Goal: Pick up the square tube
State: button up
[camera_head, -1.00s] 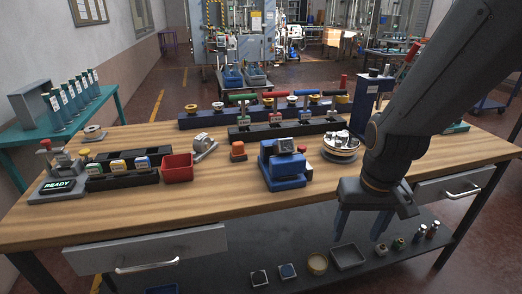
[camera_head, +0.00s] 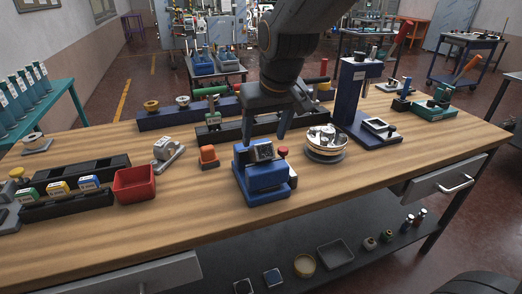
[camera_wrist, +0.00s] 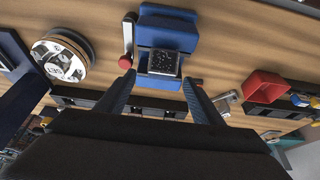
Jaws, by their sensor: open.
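The square tube (camera_head: 263,152) looks like a short, dark grey, square-ended piece with a lighter rim. It sits in the top of a blue fixture (camera_head: 262,180) near the middle of the wooden bench. In the wrist view, the tube (camera_wrist: 163,62) shows with a speckled dark face, against the blue block (camera_wrist: 168,33). My gripper (camera_head: 265,130) is open and empty, just above and behind the tube. In the wrist view, its two blue fingers (camera_wrist: 160,80) lie to either side of the tube, apart from it. Whether the fingertips reach the tube's height is unclear.
A red knob (camera_head: 283,151) stands close beside the tube. A round chrome-topped device (camera_head: 325,140) and a blue press stand (camera_head: 355,100) are to the right. The front bench strip is clear.

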aim_at(261, 145)
jog(key=shift+p+x, duration=0.65)
jog(key=shift+x, duration=1.9)
jog(key=shift+s+a, duration=0.1)
jog(key=shift+c, duration=0.2)
jog(key=c, duration=1.5)
jog(key=shift+r, duration=0.1)
